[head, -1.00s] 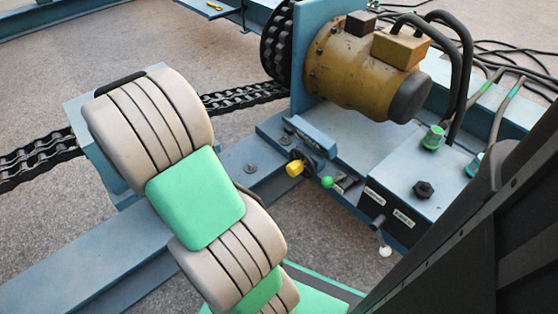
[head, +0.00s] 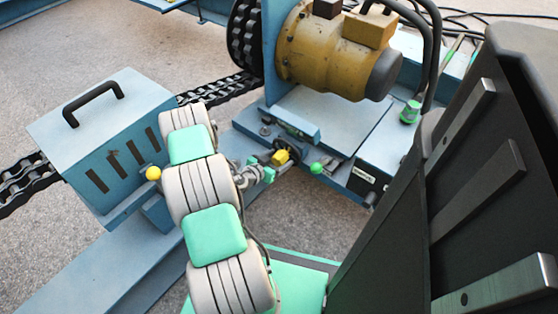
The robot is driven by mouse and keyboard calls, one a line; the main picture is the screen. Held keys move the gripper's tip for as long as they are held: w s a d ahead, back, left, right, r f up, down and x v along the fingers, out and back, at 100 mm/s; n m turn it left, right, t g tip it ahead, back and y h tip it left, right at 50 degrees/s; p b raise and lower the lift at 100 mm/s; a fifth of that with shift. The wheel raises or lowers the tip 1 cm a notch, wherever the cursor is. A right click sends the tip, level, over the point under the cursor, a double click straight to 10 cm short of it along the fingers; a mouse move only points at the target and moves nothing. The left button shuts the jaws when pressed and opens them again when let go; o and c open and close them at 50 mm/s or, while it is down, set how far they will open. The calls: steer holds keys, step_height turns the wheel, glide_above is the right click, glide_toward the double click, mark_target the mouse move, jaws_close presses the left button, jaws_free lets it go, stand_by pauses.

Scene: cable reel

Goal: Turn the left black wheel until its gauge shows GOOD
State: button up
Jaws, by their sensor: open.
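A small dark wheel (head: 290,150) with a yellow hub or knob (head: 281,157) sits on the front of the blue motor base, below the yellow-brown motor. I take it for the left black wheel, but no second wheel is clear to see. My gripper (head: 264,168) is open just left of it, its green-tipped fingers pointing at the wheel. I cannot tell whether they touch it. No gauge face or GOOD mark can be read in the head view.
A green-knobbed lever (head: 316,168) stands just right of the wheel. The yellow-brown motor (head: 325,55) is above. A blue slotted box (head: 105,140) with a black handle and a yellow ball (head: 153,173) stands left of my arm. A chain (head: 220,88) runs behind.

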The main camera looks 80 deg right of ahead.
steer(key=shift+s+d, duration=0.15)
steer(key=shift+d, duration=0.1)
steer(key=shift+c, duration=0.3)
jaws_close()
stand_by(0.4)
